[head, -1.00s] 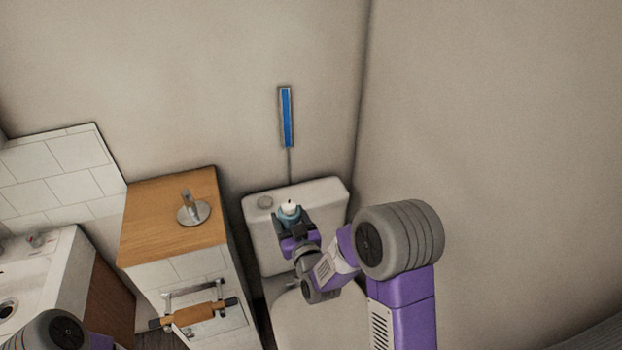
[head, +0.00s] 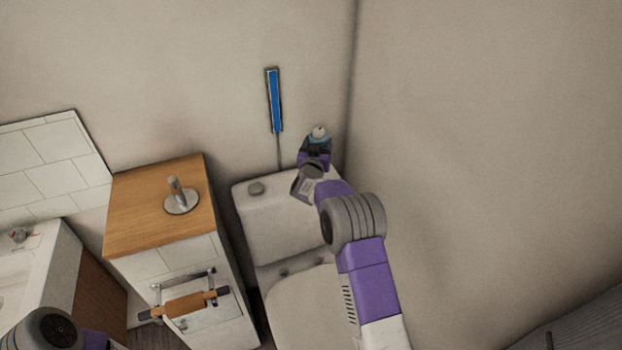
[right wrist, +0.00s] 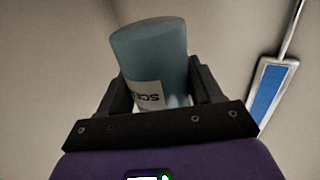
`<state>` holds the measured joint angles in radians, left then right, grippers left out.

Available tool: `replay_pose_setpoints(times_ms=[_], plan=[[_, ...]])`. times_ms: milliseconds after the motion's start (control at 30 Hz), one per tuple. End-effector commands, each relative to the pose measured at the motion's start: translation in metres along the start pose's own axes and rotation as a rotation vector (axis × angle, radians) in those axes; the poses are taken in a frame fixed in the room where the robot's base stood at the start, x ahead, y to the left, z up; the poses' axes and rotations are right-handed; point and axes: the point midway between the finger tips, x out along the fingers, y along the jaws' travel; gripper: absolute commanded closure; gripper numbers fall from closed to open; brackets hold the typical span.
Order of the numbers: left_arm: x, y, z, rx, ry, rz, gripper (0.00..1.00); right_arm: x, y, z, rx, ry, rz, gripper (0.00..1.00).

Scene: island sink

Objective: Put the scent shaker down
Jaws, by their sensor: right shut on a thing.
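In the right wrist view the teal shaker (right wrist: 150,55), with part of a white label, stands between the two dark fingers of my right gripper (right wrist: 153,92). The tank lid (head: 265,215) is partly hidden by my right arm. My left gripper is out of the head view; only a left arm joint shows at the lower left.
A wooden-topped cabinet (head: 140,212) with a metal holder (head: 180,198) stands left of the tank. An orange-brown roll (head: 185,305) hangs on its front. A blue framed strip (head: 275,100) is on the wall.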

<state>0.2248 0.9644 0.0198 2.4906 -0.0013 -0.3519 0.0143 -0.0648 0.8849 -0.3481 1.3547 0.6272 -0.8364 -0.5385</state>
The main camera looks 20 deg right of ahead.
Motion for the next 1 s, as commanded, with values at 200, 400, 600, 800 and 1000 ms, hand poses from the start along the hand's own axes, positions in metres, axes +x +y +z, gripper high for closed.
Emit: replay_pose_setpoints(times_ms=[200, 400, 600, 800, 1000], plan=[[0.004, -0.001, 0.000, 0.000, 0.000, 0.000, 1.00, 0.021, 0.005, -0.004, -0.001, 0.003, 0.033, 0.71], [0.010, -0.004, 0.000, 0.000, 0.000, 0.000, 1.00, 0.024, 0.006, 0.012, -0.003, 0.000, 0.038, 0.71], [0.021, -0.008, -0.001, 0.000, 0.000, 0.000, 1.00, 0.024, 0.006, 0.044, -0.002, 0.000, 0.038, 0.71], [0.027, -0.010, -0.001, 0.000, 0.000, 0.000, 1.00, 0.024, 0.005, 0.065, -0.002, 0.001, 0.038, 0.71], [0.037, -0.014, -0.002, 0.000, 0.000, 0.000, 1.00, 0.024, 0.006, 0.095, -0.001, 0.002, 0.038, 0.71]])
